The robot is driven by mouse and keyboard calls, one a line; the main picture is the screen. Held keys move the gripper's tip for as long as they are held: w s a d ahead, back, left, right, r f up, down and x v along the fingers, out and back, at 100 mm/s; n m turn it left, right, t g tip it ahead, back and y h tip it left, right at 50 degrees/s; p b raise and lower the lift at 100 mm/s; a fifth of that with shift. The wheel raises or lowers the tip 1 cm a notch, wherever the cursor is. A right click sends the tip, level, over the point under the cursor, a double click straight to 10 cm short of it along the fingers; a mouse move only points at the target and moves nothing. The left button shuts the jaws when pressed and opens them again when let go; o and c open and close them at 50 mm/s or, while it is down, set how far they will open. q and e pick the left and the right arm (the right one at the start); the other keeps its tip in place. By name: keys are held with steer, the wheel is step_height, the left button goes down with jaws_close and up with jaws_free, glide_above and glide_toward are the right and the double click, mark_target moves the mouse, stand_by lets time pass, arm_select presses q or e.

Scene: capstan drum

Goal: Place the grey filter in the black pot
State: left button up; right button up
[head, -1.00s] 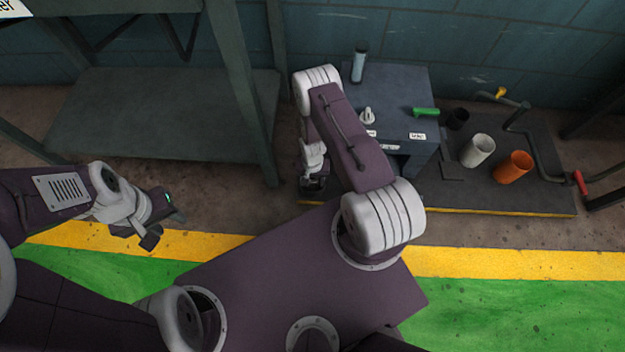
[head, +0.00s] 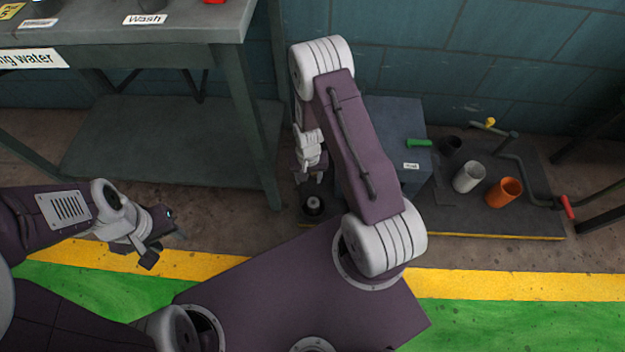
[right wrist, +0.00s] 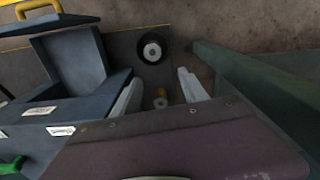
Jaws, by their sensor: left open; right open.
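A light grey open cylinder (head: 468,177), which looks like the grey filter, stands on the dark floor plate at the right. A small black cup (head: 450,146) stands behind it. I cannot tell which black one is the pot. My right gripper (head: 312,176) is open above the round vessel; its fingers show in the right wrist view (right wrist: 160,84). My left gripper (head: 165,248) is open and empty over the floor.
An orange cylinder (head: 504,192) stands right of the grey one. Pipework with a red handle (head: 567,206) is further right. The blue cabinet (head: 410,125) is partly hidden by my right arm. A green table (head: 232,120) stands at the left.

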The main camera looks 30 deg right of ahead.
steer(key=s+a+r+n, duration=0.1)
steer(key=s+r, duration=0.2)
steer(key=r, duration=0.4)
steer(key=s+a+r+n, duration=0.1)
steer(key=s+r+n, duration=0.1)
steer(key=r, duration=0.5)
steer(key=s+a+r+n+t, duration=0.1)
steer(key=s+a+r, duration=0.1)
steer(key=s+r, duration=0.3)
step_height(320, 180, up, 3)
steer(key=shift+f+n, duration=0.15)
steer(key=shift+n, duration=0.25)
steer(key=shift+s, duration=0.1)
